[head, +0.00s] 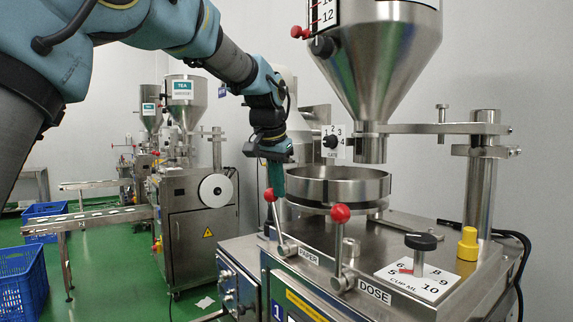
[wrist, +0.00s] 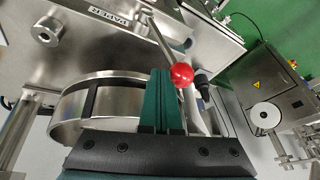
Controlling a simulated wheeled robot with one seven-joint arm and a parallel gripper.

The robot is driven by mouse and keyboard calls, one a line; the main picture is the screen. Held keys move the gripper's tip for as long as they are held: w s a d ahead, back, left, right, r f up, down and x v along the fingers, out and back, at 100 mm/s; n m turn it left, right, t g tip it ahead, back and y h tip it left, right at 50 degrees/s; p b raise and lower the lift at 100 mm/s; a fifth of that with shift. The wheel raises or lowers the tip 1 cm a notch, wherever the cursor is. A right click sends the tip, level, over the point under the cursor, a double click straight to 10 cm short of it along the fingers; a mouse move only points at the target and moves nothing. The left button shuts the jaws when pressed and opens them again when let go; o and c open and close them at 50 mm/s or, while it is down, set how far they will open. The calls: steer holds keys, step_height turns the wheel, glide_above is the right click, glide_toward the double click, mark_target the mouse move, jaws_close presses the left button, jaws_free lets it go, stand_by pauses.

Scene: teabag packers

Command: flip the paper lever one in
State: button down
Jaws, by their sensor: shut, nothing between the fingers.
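The paper lever is a metal rod with a red ball knob (head: 270,195), rising from a pivot beside the PAPER label (head: 309,255) on the near machine's top. It leans up and to the left in the head view. My gripper (head: 276,190) points down just behind the knob, its green fingers shut and empty. In the wrist view the red knob (wrist: 181,75) sits just right of the fingertips (wrist: 160,72); I cannot tell whether they touch. The rod runs up to the pivot by the PAPER label (wrist: 110,18).
The DOSE lever (head: 340,213) stands to the right of the paper lever. A round steel pan (head: 339,186) is close beside my gripper, under the hopper (head: 380,55). A CUP ML dial (head: 420,242) and a yellow knob (head: 468,244) are farther right.

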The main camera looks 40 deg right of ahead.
steer(key=w+f+g+p, duration=0.1)
steer(key=w+f+p, duration=0.1)
steer(key=w+p, duration=0.2)
steer(key=w, duration=0.3)
steer(key=shift+w+f, duration=0.2)
steer(key=shift+f, duration=0.2)
steer(key=shift+w+f, duration=0.2)
steer(key=shift+r, duration=0.1)
steer(key=s+r, duration=0.1)
steer(key=s+r+p, duration=0.2)
steer(key=shift+s+d+r, duration=0.25)
steer(key=shift+d+r, duration=0.05)
steer(key=shift+r, duration=0.05)
step_height(320, 180, up, 9)
steer(key=w+a+b, duration=0.2)
steer(key=shift+a+f+g, duration=0.2)
steer(key=shift+a+g, duration=0.1)
